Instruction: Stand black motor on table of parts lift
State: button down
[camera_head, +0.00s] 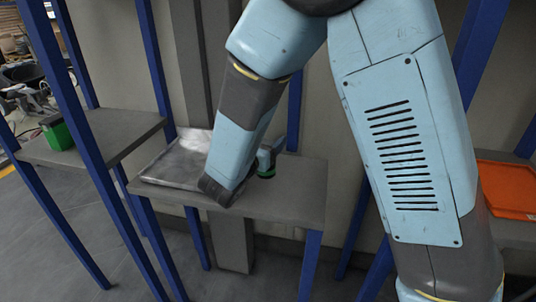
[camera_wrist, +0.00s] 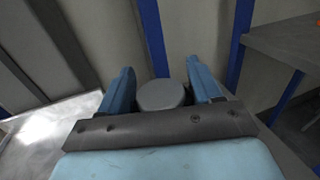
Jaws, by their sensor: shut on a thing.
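My gripper (camera_wrist: 162,82) is shut on a grey, round-topped thing (camera_wrist: 162,96), seen from above between the two light blue fingers. In the head view my gripper (camera_head: 266,160) is partly hidden behind my wrist. A dark and green bit (camera_head: 266,174) shows just below it, over the grey tabletop (camera_head: 290,190). I cannot tell whether the held thing is the black motor, or whether it touches the tabletop. A shiny metal plate (camera_head: 178,162) lies left of my gripper, by a grey upright column (camera_head: 187,60); it looks bare where it shows.
Blue posts (camera_head: 155,60) stand around the tables. A grey table at the left (camera_head: 95,140) holds a green box (camera_head: 56,132). An orange tray (camera_head: 508,190) lies on a surface at the right. My arm hides much of the middle.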

jog(key=shift+w+a+f, duration=0.1)
jog(key=shift+w+f, duration=0.25)
jog(key=shift+f, duration=0.55)
jog(key=shift+w+f, duration=0.4)
jog(key=shift+f, duration=0.55)
jog(key=shift+w+a+f, duration=0.1)
jog(key=shift+w+f, duration=0.25)
jog(key=shift+f, duration=0.55)
jog(key=shift+f, duration=0.1)
jog(key=shift+c, duration=1)
grip_release()
jog(key=shift+s, duration=0.1)
jog(key=v, duration=1.2)
